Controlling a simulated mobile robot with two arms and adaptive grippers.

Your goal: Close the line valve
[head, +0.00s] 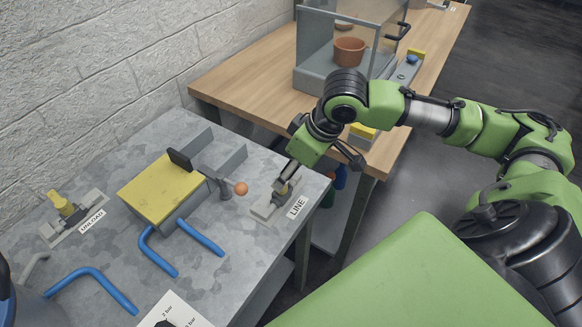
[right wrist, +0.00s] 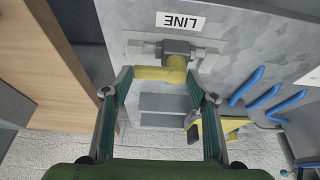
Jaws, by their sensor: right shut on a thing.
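The line valve (head: 268,206) sits on the grey metal bench top beside the LINE label (head: 297,207). Its grey body (right wrist: 177,47) and yellow handle (right wrist: 160,73) show in the right wrist view. My right gripper (head: 286,181) reaches down over the valve from the right. In the head view the gripper hides much of the handle. My left gripper is not in view.
A yellow-topped fixture (head: 162,190) and a lever with an orange knob (head: 241,188) stand left of the valve. Blue pipes (head: 95,283) and the UNLOAD valve (head: 62,205) are further left. A wooden table (head: 245,80) with a clear-walled box is behind.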

